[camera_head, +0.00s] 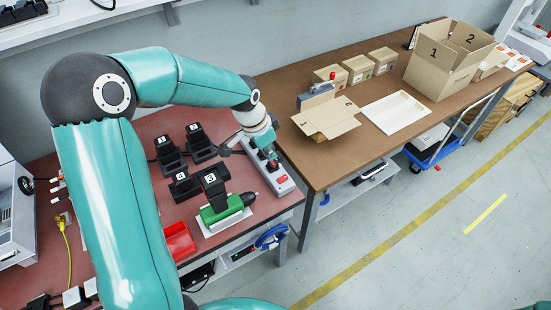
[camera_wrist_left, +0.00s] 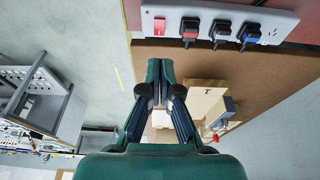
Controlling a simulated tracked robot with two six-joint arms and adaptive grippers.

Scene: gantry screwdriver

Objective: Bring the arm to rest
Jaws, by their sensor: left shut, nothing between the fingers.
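My left arm comes in from the left and reaches over the red-brown bench. My left gripper (camera_head: 268,155) points down by the grey power strip (camera_head: 284,186), near the bench's right edge; the arm partly hides it. In the left wrist view the gripper (camera_wrist_left: 160,68) has its fingertips together, with nothing between them. The power strip (camera_wrist_left: 270,18) lies beyond the fingertips there, with a red switch and several plugs. I cannot tell whether the gripper touches it. My right gripper is not in view.
A green screwdriver (camera_head: 222,210) lies near several black numbered holders and a red bin (camera_head: 178,241). The brown table (camera_head: 340,160) on the right bears an open small box (camera_head: 326,118), a white tray (camera_head: 397,111) and a large carton (camera_head: 447,62). The floor at lower right is clear.

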